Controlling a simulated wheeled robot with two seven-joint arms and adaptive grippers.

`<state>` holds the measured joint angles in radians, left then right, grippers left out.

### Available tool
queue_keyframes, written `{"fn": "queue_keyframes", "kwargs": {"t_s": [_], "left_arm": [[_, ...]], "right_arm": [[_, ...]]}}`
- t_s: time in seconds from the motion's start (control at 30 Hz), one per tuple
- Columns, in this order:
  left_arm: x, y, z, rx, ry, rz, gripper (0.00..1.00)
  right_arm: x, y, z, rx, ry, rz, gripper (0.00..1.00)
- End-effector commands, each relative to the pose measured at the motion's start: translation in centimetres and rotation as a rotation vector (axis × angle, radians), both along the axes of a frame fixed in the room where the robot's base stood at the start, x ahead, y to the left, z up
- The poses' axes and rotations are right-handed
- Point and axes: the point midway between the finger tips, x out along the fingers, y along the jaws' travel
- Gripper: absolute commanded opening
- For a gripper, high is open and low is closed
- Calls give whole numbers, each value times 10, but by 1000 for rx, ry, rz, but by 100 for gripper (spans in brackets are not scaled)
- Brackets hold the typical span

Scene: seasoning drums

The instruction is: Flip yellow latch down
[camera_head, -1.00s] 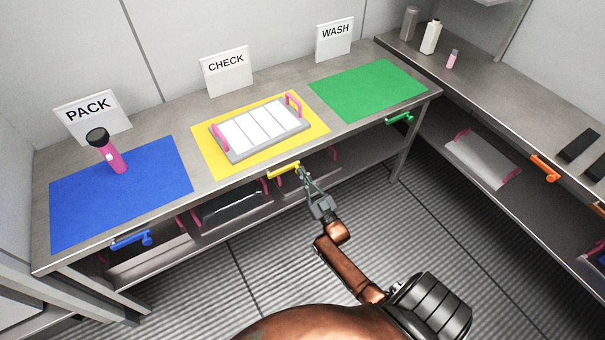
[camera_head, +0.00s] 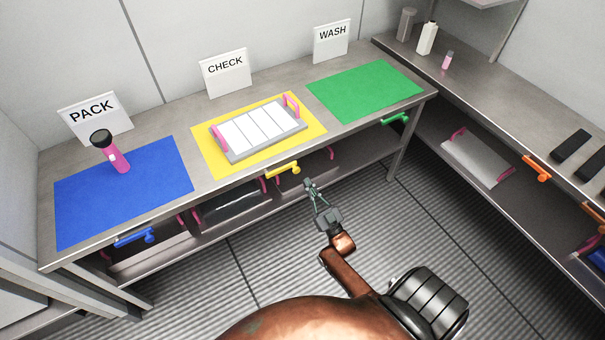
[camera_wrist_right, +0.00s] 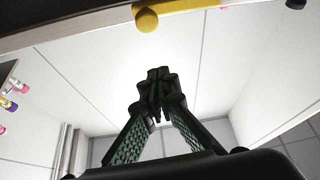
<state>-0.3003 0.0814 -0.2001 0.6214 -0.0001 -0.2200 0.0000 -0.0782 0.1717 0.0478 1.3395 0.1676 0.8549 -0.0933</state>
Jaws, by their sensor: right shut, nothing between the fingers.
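The yellow latch (camera_head: 283,169) is on the front edge of the bench, below the yellow mat (camera_head: 205,165). In the head view its bar lies roughly along the edge. In the right wrist view the yellow latch (camera_wrist_right: 147,19) shows at the top, with its round end toward me. My right gripper (camera_head: 308,184) is just below and to the right of the latch, apart from it. Its fingertips (camera_wrist_right: 158,80) meet in the wrist view with nothing between them. My left gripper is not in view.
A white tray with pink handles (camera_head: 262,130) sits on the yellow mat. A blue latch (camera_head: 134,237) and a green latch (camera_head: 396,119) are on the same bench edge. Pink-handled trays (camera_head: 228,205) stand on the shelf below. The floor in front is clear.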

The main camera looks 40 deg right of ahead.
Motion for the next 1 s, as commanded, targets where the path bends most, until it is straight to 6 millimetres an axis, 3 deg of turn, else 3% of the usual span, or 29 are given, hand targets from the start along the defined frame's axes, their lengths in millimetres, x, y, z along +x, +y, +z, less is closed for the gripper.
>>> {"fn": "queue_keyframes", "kwargs": {"t_s": [0.1,0.3,0.87,1.0], "left_arm": [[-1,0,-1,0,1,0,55],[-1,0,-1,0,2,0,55],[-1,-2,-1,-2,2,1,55],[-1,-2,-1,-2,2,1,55]], "right_arm": [[-16,1,-9,0,1,1,0],[-27,2,-14,-1,-1,1,0],[-28,2,-14,-1,-2,0,0],[-28,4,-31,4,43,2,0]]}}
